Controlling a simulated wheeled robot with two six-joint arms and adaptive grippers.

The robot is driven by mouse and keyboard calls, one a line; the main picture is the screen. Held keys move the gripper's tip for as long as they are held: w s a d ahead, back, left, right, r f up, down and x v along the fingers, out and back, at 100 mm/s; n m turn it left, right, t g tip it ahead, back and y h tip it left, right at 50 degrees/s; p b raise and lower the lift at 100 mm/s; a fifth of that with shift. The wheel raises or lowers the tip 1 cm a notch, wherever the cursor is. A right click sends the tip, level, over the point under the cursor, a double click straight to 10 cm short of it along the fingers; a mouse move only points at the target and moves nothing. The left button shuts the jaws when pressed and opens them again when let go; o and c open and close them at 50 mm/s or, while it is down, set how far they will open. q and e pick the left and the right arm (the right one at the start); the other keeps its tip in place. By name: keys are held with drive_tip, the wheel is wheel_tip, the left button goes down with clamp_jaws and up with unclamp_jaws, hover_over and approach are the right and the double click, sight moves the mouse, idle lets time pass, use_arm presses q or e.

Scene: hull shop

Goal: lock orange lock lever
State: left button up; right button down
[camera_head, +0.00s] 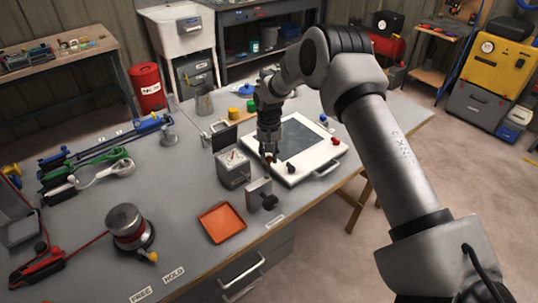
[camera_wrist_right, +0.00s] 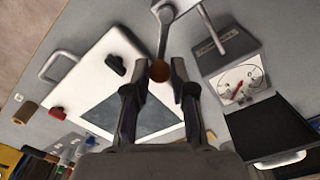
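A metal lever with an orange-brown ball end (camera_wrist_right: 160,71) lies between and just beyond my fingertips in the right wrist view. Its grey arm (camera_wrist_right: 163,35) runs up to a ring-shaped end. My right gripper (camera_wrist_right: 158,82) is open, its two fingers on either side of the ball with gaps visible. In the head view the right gripper (camera_head: 268,153) points down at the near left edge of a white framed panel (camera_head: 325,160), and its fingers largely hide the lever there. I cannot tell whether a finger touches the ball. My left gripper is not in view.
A grey gauge box (camera_head: 233,171) stands just left of the gripper, with a dial (camera_wrist_right: 241,84). A grey block with a black knob (camera_head: 269,201) and an orange tray (camera_head: 222,222) are nearer. The panel carries a dark knob (camera_wrist_right: 115,64) and a red knob (camera_wrist_right: 57,113).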

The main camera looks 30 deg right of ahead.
drive_tip(key=shift+d+m, duration=0.1)
drive_tip(key=shift+m, duration=0.2)
drive_tip(key=shift+s+d+f+m+p, duration=0.1)
drive_tip(key=shift+s+d+m+p, duration=0.2)
drive_tip(key=shift+s+m+p, duration=0.85)
drive_tip(key=shift+s+d+m+p, duration=0.3)
drive_tip(key=shift+m+p, duration=1.05)
drive_tip(key=shift+m, duration=1.05)
drive_tip(key=shift+s+d+f+m+p, duration=0.1)
drive_tip(key=shift+s+d+m+p, duration=0.15)
drive_tip(key=shift+s+m+p, duration=0.9)
drive_tip(key=shift+w+m, duration=0.4)
drive_tip(key=shift+m, duration=0.2)
drive_tip(key=c, duration=1)
unclamp_jaws()
drive_tip(key=shift+w+d, duration=0.1)
drive_tip(key=shift+d, duration=0.05)
